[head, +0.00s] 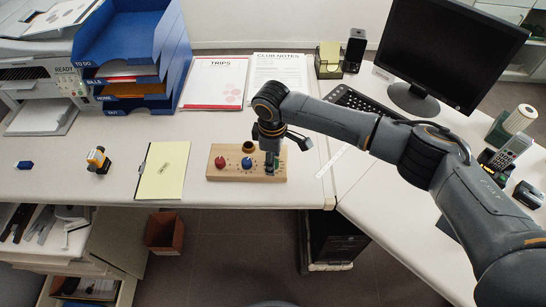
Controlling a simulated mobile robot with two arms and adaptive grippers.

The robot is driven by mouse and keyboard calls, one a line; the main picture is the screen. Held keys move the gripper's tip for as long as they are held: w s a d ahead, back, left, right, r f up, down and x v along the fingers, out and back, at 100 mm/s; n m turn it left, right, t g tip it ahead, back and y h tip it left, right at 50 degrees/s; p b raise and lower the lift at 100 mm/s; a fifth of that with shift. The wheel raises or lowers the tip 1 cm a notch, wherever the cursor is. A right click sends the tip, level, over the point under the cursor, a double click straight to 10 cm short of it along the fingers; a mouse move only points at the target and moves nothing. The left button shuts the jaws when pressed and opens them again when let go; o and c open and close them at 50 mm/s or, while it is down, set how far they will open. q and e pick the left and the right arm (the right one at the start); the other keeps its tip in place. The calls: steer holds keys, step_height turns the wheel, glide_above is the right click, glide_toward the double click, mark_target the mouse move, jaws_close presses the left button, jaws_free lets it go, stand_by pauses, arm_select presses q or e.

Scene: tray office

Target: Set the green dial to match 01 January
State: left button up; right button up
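A wooden dial board (231,174) lies near the front edge of the desk, with a red dial (220,162) at its left and a blue dial (246,163) in its middle. The green dial (276,163) at its right end is mostly hidden by my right gripper. My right gripper (271,168) points down over that right end, with its fingertips at the green dial. Whether its fingers are closed on the dial cannot be made out. The dial's marks are too small to read. My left gripper is not in view.
A yellow pad (163,170), a stamp-like yellow and black item (98,160) and a small blue block (25,165) lie to the left. TRIPS (215,83) and CLUB NOTES (280,72) sheets lie behind the board. A monitor (450,50) and keyboard (365,105) stand right.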

steer(key=shift+r, duration=0.15)
step_height(320, 180, up, 12)
steer(key=shift+s, duration=0.3)
steer(key=shift+a+f, duration=0.1)
steer(key=shift+f, duration=0.1)
stand_by(0.4)
